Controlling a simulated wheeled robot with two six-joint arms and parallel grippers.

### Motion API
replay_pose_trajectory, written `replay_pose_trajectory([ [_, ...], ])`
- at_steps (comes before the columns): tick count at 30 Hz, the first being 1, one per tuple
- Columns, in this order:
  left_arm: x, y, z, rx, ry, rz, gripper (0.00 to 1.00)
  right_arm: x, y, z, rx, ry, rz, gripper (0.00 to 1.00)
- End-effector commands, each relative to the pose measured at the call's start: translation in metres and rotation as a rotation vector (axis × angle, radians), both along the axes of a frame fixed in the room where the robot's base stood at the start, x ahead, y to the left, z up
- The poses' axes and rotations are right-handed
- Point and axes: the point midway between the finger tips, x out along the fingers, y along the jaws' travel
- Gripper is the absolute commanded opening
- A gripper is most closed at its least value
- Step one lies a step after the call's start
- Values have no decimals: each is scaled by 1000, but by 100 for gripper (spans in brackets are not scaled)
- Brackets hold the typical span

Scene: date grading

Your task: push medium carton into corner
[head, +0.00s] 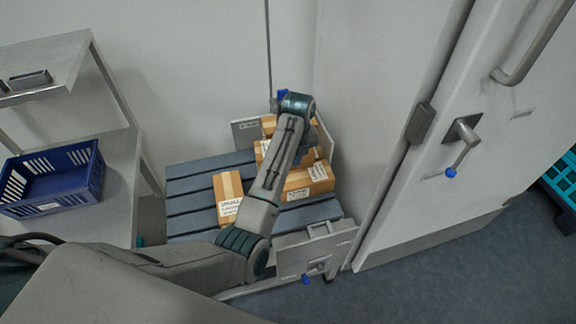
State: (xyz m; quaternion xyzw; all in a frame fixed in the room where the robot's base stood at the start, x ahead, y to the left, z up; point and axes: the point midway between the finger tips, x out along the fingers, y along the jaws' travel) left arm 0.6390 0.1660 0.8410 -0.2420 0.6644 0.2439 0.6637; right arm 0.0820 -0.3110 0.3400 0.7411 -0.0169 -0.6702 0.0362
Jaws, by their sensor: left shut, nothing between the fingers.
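Several brown cartons with pale tape and white labels lie on a slatted blue-grey platform (190,187). One carton (229,186) lies apart on the left. Another carton (312,178) lies at the right side, and more cartons (261,148) sit behind it toward the far right corner. I cannot tell for sure which is the medium one. My left arm crosses over the platform, and its wrist bends down over the cartons at the right. My left gripper (304,146) is shut and empty there, partly hidden by the arm; contact with a carton cannot be made out. My right gripper is not in view.
Grey panels stand at the platform's far end (244,131) and near end (317,247). A white wall is behind. A white door (400,225) with handles is at the right. A blue crate (52,190) sits on a shelf at the left. Slats left of the lone carton are bare.

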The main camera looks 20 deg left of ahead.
Motion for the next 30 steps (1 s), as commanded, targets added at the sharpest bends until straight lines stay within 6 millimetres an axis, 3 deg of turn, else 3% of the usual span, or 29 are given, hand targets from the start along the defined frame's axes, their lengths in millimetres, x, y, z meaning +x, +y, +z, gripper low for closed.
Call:
replay_pose_trajectory([
  [14,-2,0,-95,-1,3,3,0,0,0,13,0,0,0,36],
  [21,24,21,-93,-2,-1,3,0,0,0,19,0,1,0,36],
  [30,30,26,-93,-2,-2,3,0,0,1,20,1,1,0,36],
])
